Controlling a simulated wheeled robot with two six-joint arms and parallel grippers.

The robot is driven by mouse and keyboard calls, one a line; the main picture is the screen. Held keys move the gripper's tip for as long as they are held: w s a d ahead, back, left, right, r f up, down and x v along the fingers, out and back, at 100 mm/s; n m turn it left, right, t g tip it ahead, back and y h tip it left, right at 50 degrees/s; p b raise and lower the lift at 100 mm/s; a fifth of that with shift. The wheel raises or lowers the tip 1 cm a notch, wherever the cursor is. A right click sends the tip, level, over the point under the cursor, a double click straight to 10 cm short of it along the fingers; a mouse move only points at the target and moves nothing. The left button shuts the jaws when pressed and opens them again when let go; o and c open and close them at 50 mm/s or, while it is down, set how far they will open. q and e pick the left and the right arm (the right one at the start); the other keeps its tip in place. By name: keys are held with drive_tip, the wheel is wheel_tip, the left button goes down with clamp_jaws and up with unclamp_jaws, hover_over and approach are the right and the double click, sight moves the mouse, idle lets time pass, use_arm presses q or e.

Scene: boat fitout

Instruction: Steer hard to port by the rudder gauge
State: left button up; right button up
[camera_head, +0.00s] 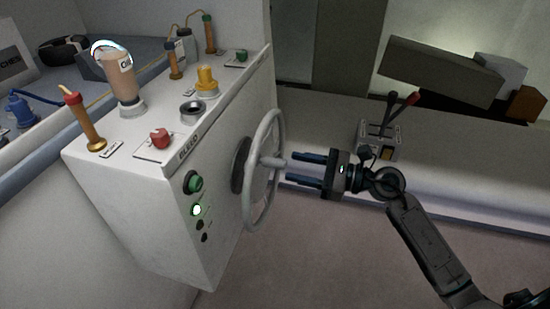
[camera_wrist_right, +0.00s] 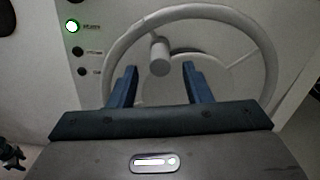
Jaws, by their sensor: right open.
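A grey steering wheel (camera_head: 261,185) with a hub and a short knob stands on the side face of the white console (camera_head: 150,222). It also fills the upper part of the right wrist view (camera_wrist_right: 262,50). My right gripper (camera_head: 298,169) is open, its two blue fingers pointing at the wheel's knob (camera_head: 272,162). In the wrist view the knob (camera_wrist_right: 160,58) shows between and beyond the fingertips. I see nothing between the fingers. I cannot make out a rudder gauge with certainty; a round black-rimmed dial (camera_head: 192,108) sits on the console top. My left gripper is not in view.
The console top carries a red knob (camera_head: 160,137), a yellow knob (camera_head: 207,80) and a tan cylinder (camera_head: 120,80). A green button (camera_head: 194,184) is on its front. A lever box (camera_head: 379,135) stands behind my right arm. The floor right of the wheel is clear.

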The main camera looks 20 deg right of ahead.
sight(284, 161)
drive_tip(key=p+x, duration=0.1)
drive_tip(key=x, duration=0.3)
drive_tip(key=shift+w+r, duration=0.1)
drive_tip(key=shift+r, duration=0.05)
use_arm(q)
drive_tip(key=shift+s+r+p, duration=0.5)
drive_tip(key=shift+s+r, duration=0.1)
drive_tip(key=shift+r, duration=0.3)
use_arm(e)
drive_tip(key=shift+x, duration=1)
clamp_jaws()
